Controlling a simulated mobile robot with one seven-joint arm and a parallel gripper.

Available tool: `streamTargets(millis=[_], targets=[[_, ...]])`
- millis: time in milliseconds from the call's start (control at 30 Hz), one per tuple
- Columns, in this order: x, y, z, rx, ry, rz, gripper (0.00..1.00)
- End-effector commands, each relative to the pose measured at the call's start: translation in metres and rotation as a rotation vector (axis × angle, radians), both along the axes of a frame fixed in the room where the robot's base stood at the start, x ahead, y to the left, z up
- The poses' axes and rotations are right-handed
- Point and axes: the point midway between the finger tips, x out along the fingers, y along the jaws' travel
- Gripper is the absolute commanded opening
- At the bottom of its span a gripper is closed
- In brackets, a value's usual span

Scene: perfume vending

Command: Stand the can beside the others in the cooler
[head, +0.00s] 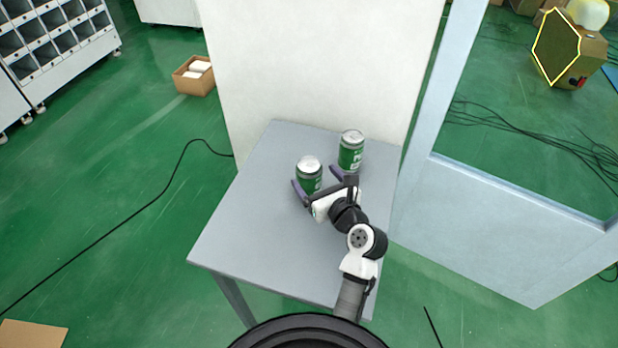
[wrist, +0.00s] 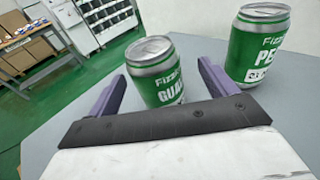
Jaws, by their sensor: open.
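Two green cans with silver tops stand upright on a grey table (head: 250,225). The nearer can (head: 309,172), lettered "GUA…" in the wrist view (wrist: 160,75), stands between the fingers of my gripper (head: 315,180). The other can (head: 351,152) stands farther back and to the right, outside the right finger; it also shows in the wrist view (wrist: 257,45). My gripper is open, with a purple finger on each side of the nearer can and a visible gap to it on the left. The lower part of the nearer can is hidden by the gripper. No cooler can be made out.
A white panel (head: 320,70) rises behind the table. A pale blue frame (head: 490,225) stands close at the table's right. The left and front of the tabletop are clear. A cardboard box (head: 194,76) and a black cable (head: 165,185) lie on the green floor at left.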

Motion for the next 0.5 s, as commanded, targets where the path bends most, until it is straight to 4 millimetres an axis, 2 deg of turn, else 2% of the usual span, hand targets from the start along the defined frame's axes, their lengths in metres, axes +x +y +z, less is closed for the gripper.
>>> streamTargets(millis=[333,500], targets=[[0.037,0.026,-0.002,-0.001,0.0,0.002,0.85],[0.044,0.03,-0.005,-0.001,0.001,0.001,0.85]])
